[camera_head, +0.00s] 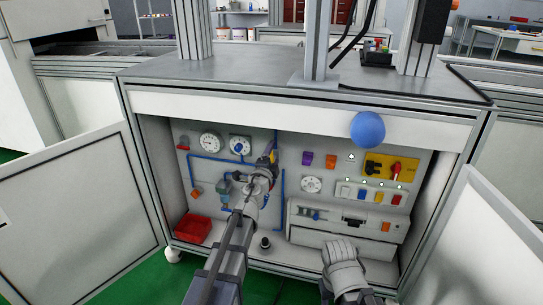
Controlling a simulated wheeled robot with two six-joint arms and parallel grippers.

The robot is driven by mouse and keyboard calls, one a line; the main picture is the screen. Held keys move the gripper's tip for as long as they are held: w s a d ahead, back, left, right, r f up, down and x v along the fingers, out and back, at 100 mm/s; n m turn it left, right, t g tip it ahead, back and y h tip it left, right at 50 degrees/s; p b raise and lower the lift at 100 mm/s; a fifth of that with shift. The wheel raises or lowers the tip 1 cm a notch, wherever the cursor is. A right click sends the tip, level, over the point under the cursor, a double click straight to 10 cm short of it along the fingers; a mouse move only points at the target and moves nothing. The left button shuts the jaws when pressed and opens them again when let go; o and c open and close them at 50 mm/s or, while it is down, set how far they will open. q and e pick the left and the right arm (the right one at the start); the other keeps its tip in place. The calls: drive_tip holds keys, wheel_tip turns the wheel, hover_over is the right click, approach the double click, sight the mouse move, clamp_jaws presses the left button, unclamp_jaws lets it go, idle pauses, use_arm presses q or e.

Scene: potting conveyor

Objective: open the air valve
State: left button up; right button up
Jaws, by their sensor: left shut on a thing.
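An open cabinet holds a grey panel with blue air pipes (208,157). My left arm reaches in from the bottom, and my left gripper (270,157) is at the upright blue pipe right of the round gauges. It is shut on what looks like the air valve's handle, which is mostly hidden by the fingers and wrist. I cannot tell how far the handle is turned. A blue regulator-like unit (225,187) sits left of the wrist. Part of my right arm shows at the lower right, below the drawer-like unit; its fingers do not show.
Two gauges (210,142) sit at upper left. A yellow switch plate (390,167) and several buttons are at right. A red bin (192,228) lies on the cabinet floor. Open doors (78,212) flank both sides. A blue ball (367,129) appears before the top edge.

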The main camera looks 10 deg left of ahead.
use_arm(q)
drive_tip(key=shift+d+m, duration=0.25)
drive_tip(key=shift+m, duration=0.75)
drive_tip(key=o, duration=1.2)
drive_tip(key=shift+o, duration=0.2)
drive_tip(key=s, duration=0.8)
drive_tip(key=shift+w+a, duration=0.1)
